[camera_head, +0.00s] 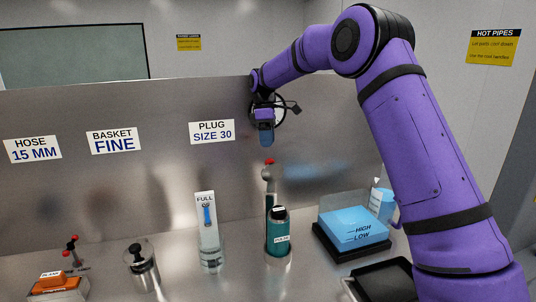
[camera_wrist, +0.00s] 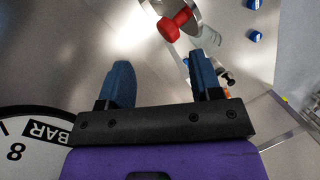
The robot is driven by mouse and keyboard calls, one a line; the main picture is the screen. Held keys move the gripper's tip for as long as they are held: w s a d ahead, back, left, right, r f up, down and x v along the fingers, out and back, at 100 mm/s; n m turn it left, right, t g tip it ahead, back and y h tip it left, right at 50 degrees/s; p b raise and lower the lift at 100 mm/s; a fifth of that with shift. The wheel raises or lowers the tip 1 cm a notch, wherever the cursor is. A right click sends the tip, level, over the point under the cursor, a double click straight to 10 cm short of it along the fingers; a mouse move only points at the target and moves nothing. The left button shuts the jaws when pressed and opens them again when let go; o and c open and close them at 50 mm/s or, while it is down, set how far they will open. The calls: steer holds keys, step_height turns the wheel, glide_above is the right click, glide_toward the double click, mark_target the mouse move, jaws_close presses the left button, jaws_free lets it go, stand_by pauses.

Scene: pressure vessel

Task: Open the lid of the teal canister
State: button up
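The teal canister (camera_head: 278,237) stands upright on the metal counter, right of centre in the head view. It has a dark top with a small pale label, and its lid appears shut. My gripper (camera_head: 266,140) hangs well above the canister, near the back panel. In the wrist view, my gripper (camera_wrist: 160,65) has its two blue fingers wide apart with nothing between them. The canister cannot be made out clearly in the wrist view.
A red-topped fitting (camera_head: 269,170) stands behind the canister. A blue block (camera_head: 352,228) in a black tray lies right; a clear FULL container (camera_head: 207,235) and a metal canister (camera_head: 142,265) stand left. A gauge (camera_wrist: 30,150) and red handle (camera_wrist: 174,24) are near my gripper in the wrist view.

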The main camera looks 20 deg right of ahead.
steer(key=shift+v, duration=2.35)
steer(key=shift+s+d, duration=0.2)
steer(key=shift+c, duration=0.2)
